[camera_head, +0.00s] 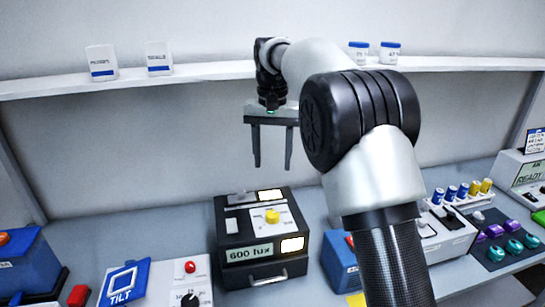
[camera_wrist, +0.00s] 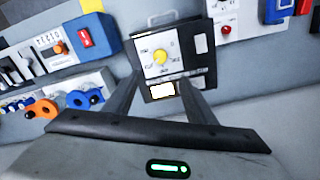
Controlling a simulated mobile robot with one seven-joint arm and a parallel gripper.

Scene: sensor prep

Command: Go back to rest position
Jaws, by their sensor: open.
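My gripper (camera_head: 272,165) hangs in the air in the head view, fingers pointing down and apart. It is above and behind a black box (camera_head: 262,262) with a yellow knob (camera_head: 272,216) and a "600 lux" display. Nothing is between the fingers. In the wrist view, my gripper's fingers (camera_wrist: 158,88) spread either side of the lower part of the same box, and its yellow knob (camera_wrist: 159,56) shows beyond them. My arm reaches in from the lower right of the head view and hides part of the bench behind it.
A shelf (camera_head: 215,72) with white boxes and blue-lidded jars runs along the wall behind my gripper. On the bench are a blue TILT panel (camera_head: 124,283), a red-button box (camera_head: 190,268), a blue box (camera_head: 338,260), and a rack of blue and yellow vials (camera_head: 462,192) at right.

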